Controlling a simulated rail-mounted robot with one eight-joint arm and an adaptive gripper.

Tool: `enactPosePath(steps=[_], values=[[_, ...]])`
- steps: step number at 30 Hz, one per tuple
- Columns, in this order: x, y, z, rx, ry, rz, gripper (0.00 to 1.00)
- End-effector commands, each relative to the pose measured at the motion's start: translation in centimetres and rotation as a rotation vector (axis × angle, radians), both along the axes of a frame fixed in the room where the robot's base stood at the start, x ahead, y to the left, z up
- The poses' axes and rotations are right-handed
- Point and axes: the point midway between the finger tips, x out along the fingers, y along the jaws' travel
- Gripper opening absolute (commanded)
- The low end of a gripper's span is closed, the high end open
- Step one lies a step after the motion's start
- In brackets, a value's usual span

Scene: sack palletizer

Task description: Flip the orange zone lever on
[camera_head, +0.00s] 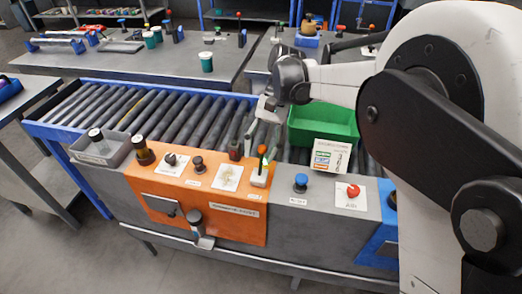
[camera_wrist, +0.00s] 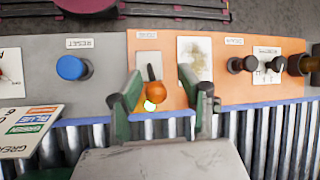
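The orange zone lever (camera_head: 262,150) has an orange ball knob on a dark stem. It stands on a pale base at the right end of the orange panel (camera_head: 223,197), by the roller edge. In the wrist view its knob (camera_wrist: 156,92) sits between my two dark green fingers, with visible gaps on both sides. My gripper (camera_head: 255,140) is open and reaches in from the conveyor side; it also fills the lower middle of the wrist view (camera_wrist: 160,80). A small bright yellow spot shows beside the knob in the wrist view. The stem's foot is partly hidden.
A blue RESET button (camera_head: 301,182) and a red button (camera_head: 353,190) are on the grey panel to the right. Dark knobs (camera_head: 170,159) are to the left on the orange panel. A green bin (camera_head: 323,122) and a sign (camera_head: 331,155) stand close right of my gripper.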

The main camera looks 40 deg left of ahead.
Motion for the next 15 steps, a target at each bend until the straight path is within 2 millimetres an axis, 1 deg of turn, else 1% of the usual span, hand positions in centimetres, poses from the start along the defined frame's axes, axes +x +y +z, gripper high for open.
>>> enactPosePath(steps=[8, 11, 15], values=[[0.1, -0.1, 0.1, -0.002, -0.002, -0.001, 0.39], [0.5, 0.0, 0.7, -0.002, -0.002, -0.002, 0.39], [1.6, 0.3, 2.4, 0.000, -0.004, -0.003, 0.39]])
